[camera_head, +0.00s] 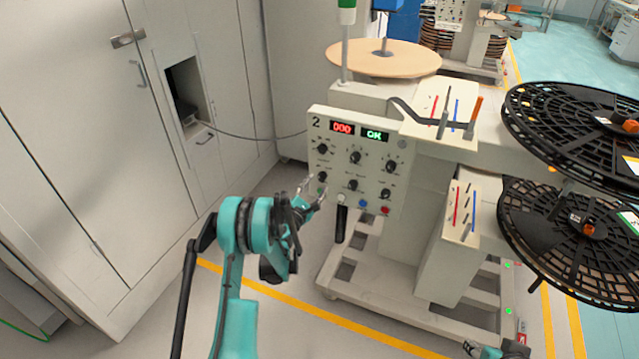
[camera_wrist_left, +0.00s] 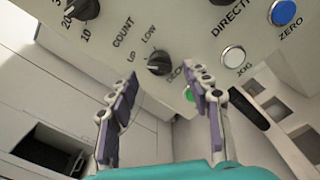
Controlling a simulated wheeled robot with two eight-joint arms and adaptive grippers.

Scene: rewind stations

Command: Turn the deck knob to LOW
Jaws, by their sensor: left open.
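The deck knob (camera_wrist_left: 160,62) is a black dial on the pale control panel (camera_wrist_left: 190,30), with UP and LOW printed beside it. In the left wrist view I cannot clearly tell which label its pointer faces. In the head view the knob (camera_head: 323,177) is at the panel's lower left. My left gripper (camera_head: 313,190) is open and empty in front of this corner. In the left wrist view its two fingers (camera_wrist_left: 162,85) point at the panel, with the knob between and beyond their tips, apparently untouched. Part of my right arm's end shows at the bottom edge.
Near the knob are a green button (camera_wrist_left: 189,94), a white JOG button (camera_wrist_left: 233,58) and a blue ZERO button (camera_wrist_left: 284,12). A black handle (camera_head: 341,222) hangs below the panel. Black reels (camera_head: 575,130) stand at the right. Tall cabinets (camera_head: 70,130) line the left.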

